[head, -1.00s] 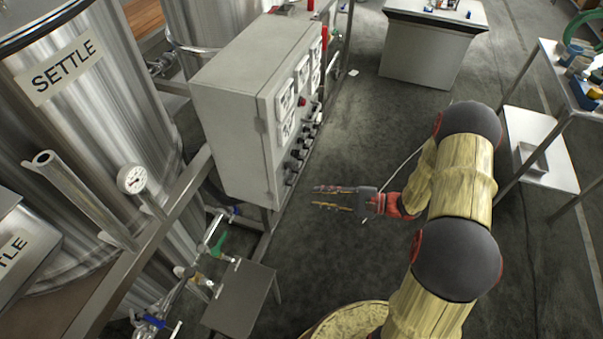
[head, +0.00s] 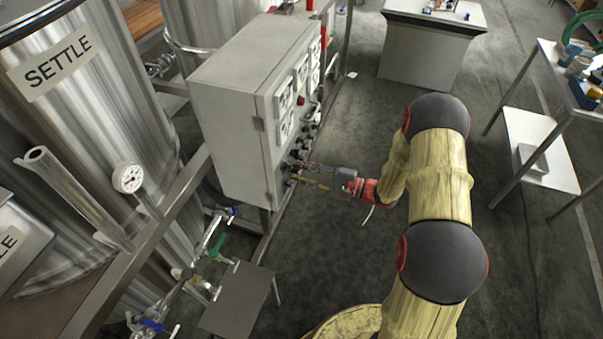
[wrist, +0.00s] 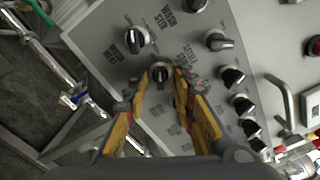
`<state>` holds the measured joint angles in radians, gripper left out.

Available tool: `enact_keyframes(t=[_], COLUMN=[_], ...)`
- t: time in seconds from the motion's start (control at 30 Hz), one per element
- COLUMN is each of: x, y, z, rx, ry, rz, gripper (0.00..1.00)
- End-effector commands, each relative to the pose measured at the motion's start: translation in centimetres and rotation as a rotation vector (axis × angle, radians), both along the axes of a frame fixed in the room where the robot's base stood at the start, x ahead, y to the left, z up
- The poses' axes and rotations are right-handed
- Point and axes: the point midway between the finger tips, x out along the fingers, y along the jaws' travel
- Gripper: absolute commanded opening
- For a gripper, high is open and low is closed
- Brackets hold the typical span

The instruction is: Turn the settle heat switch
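The grey control cabinet (head: 240,110) carries a face of black rotary switches. In the wrist view, a dark round switch (wrist: 160,73) sits between my gripper's fingertips. My gripper (wrist: 162,80) is open, its two yellow fingers on either side of that switch; whether they touch it I cannot tell. In the head view, my gripper (head: 300,172) is at the lower part of the cabinet's face. A label near the switch seems to read SETTLE STIR; the fingers may hide the switch's own label.
Another switch (wrist: 137,40) is close at upper left, and one (wrist: 219,42) at upper right. Several more run down the right, beside a bent metal handle (wrist: 285,95). The SETTLE tank (head: 100,120) stands left of the cabinet. Floor (head: 340,240) below my arm is clear.

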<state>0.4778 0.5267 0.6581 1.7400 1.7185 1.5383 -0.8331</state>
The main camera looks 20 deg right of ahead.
Motion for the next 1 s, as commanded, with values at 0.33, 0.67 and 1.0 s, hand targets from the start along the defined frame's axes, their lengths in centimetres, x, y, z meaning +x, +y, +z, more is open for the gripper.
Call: enact_keyframes(t=[0.33,0.67,1.0], x=[0.05,0.04,0.02], y=[0.07,0.07,0.07], z=[0.04,0.03,0.02], rx=[0.000,0.000,0.004], ry=[0.000,0.000,0.007], rz=[0.000,0.000,0.000], gripper=[0.20,0.01,0.00])
